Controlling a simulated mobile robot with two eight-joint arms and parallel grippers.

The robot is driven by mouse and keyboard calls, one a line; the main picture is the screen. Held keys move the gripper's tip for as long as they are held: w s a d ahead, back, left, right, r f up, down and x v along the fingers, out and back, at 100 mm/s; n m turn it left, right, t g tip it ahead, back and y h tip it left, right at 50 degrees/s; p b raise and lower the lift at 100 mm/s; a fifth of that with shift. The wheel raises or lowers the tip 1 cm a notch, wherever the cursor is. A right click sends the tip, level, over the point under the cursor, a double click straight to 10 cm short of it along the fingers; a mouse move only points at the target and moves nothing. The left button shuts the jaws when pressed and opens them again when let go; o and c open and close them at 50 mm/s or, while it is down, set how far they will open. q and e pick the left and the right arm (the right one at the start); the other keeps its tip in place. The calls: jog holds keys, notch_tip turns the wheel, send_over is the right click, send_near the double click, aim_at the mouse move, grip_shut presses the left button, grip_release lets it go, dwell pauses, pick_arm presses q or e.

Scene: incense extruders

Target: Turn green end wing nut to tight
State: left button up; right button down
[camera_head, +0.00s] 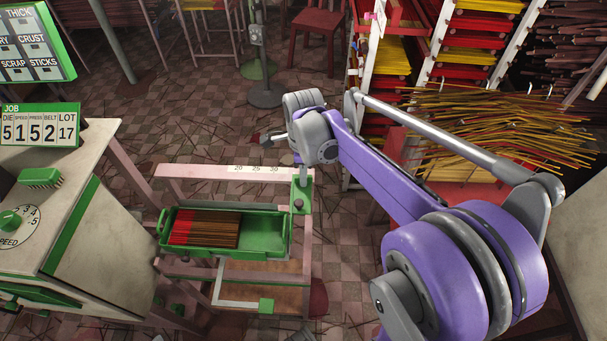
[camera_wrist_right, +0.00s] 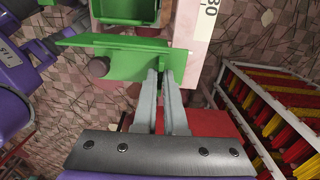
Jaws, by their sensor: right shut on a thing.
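The green end stop (camera_head: 301,194) sits at the right end of the pink scale rail, above the right end of the green tray. In the right wrist view its green plate (camera_wrist_right: 110,50) spreads across the top, with a dark round knob (camera_wrist_right: 98,68) on its left part. My right gripper (camera_wrist_right: 166,78) reaches to the plate's right part, with its fingers close together at the tips. It is shut on the wing nut there, which the fingers hide. In the head view my right gripper (camera_head: 302,175) points down at the green end. My left gripper is not in view.
The green tray (camera_head: 265,232) holds brown and red sticks at its left. The pink scale rail (camera_head: 215,172) runs behind it. A cream machine (camera_head: 100,215) stands at left. Racks of yellow and red sticks (camera_head: 480,55) stand at back right. Tiled floor lies between.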

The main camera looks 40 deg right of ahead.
jog(key=c, duration=1)
grip_release()
notch_tip(320, 180, up, 11)
jog(key=shift+f+p, duration=0.1)
jog(key=shift+p, duration=0.4)
jog(key=s+a+f+n+t+p, duration=0.1)
jog(key=s+a+f+n, duration=0.2)
jog(key=n, duration=0.5)
jog(key=s+a+f+n+t+p, duration=0.1)
jog(key=s+a+f+n+t, duration=0.1)
jog(key=s+a+n, duration=0.3)
jog(key=s+a+f+n+t+p, duration=0.1)
jog(key=s+a+f+n+t, duration=0.1)
jog(key=n, duration=1.1)
jog(key=shift+s+a+f, duration=0.3)
jog(key=shift+s+a, duration=0.05)
jog(key=shift+a, duration=0.2)
jog(key=shift+s+a+f, duration=0.25)
jog(key=shift+s+a, duration=0.05)
jog(key=shift+a, duration=0.3)
jog(key=shift+s+a+f, duration=0.3)
jog(key=shift+s+a, duration=0.05)
jog(key=shift+a, duration=0.2)
